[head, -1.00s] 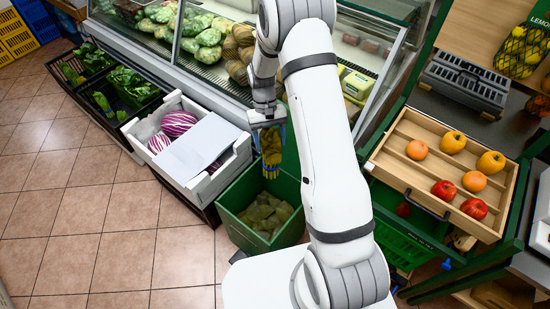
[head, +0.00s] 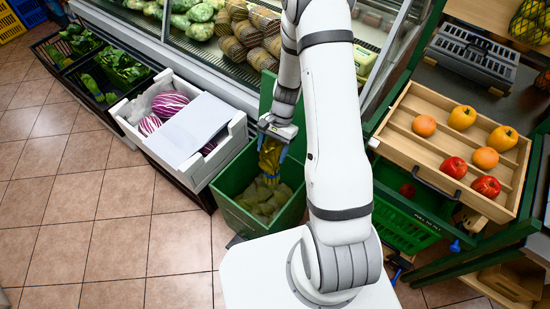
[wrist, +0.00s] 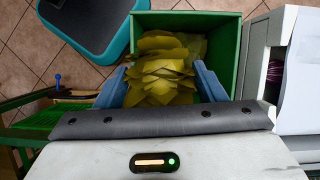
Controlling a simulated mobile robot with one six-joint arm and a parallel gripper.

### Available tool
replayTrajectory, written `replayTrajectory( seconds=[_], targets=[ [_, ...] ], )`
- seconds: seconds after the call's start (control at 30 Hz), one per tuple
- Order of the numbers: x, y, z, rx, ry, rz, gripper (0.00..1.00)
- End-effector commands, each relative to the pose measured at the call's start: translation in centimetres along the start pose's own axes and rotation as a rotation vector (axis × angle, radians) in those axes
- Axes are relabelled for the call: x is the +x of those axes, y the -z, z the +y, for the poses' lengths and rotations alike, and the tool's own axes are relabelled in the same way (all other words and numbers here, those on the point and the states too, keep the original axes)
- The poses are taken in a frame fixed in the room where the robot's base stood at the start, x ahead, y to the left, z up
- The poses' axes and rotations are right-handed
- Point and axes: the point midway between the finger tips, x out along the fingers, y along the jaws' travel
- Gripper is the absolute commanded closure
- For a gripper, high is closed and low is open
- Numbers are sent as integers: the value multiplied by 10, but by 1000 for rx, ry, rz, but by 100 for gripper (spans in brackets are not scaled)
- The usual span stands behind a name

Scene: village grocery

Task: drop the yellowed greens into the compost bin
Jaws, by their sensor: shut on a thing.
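My gripper (head: 270,168) is shut on the yellowed greens (head: 271,155), a bunch of dull yellow leaves. In the wrist view the yellowed greens (wrist: 160,75) sit between the two blue fingers of my gripper (wrist: 165,85). The compost bin (head: 236,216) is a green open box on the floor, with greenish-brown leafy matter inside. In the head view the bunch hangs over the bin's opening, its lower end near the rim level. In the wrist view the compost bin (wrist: 228,60) shows behind and around the bunch, which hides much of its inside.
A white crate (head: 207,170) with purple-striped vegetables and a white sheet stands left of the bin. Dark crates of greens (head: 110,85) lie farther left. A wooden fruit tray (head: 400,150) is at right. A glass display case (head: 210,60) stands behind. Tiled floor is clear at left.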

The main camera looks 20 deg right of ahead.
Motion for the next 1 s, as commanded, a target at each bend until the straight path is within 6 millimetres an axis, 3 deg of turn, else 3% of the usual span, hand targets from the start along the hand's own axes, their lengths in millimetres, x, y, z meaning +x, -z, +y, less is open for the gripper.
replayTrajectory(
  seconds=[0.17, 1.0],
  targets=[
    [14, 3, 6, 91, 26, 3, 86],
    [81, 32, 7, 87, 25, 3, 86]
  ],
)
